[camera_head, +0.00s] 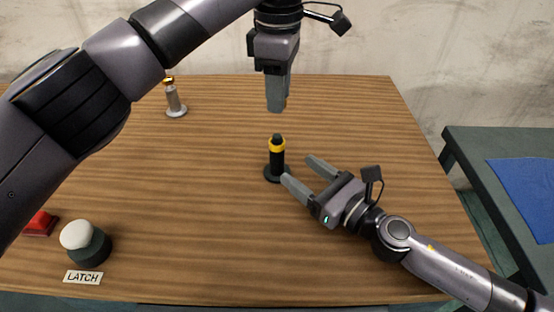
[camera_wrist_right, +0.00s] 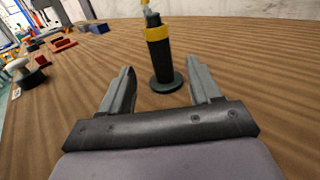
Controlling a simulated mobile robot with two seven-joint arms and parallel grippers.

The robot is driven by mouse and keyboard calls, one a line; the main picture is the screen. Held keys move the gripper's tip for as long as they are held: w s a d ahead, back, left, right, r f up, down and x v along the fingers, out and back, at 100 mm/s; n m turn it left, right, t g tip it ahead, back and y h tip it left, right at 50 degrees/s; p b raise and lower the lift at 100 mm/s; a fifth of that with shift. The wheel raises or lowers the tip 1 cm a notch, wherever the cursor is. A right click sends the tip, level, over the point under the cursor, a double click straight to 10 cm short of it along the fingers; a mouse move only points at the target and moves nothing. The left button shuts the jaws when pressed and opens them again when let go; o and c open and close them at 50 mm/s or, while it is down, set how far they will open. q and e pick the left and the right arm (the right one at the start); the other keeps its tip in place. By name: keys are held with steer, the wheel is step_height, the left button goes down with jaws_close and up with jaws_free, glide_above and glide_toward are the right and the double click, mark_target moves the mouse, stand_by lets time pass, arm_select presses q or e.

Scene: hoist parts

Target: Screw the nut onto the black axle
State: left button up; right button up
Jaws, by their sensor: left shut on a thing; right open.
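The black axle (camera_head: 277,160) stands upright on a round black base near the middle of the table. A yellow ring (camera_head: 277,144) sits around it near its dark tip; I cannot tell if this is a nut or a band. The axle (camera_wrist_right: 159,55) also shows in the right wrist view. My left gripper (camera_head: 277,104) points down above the axle, apart from it. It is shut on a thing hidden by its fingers. My right gripper (camera_head: 300,174) is open and empty at table height, just right of the axle, its fingers pointing towards it.
A silver post (camera_head: 174,101) with a gold top stands at the back left. A white-topped black button (camera_head: 78,240) with a LATCH label (camera_head: 83,277) and a red block (camera_head: 41,223) are at the front left. A side table (camera_head: 480,160) with a blue mat stands right.

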steer(key=x, duration=0.9)
steer(key=shift+w+a, duration=0.25)
steer(key=shift+w, duration=0.05)
steer(key=shift+c, duration=0.3)
jaws_close()
arm_select(q)
glide_above(279, 136)
steer(key=shift+f, duration=2.5)
steer(key=shift+f, duration=0.9)
arm_select(e)
steer(key=shift+f, duration=0.1)
arm_select(q)
steer(key=shift+f, duration=0.55)
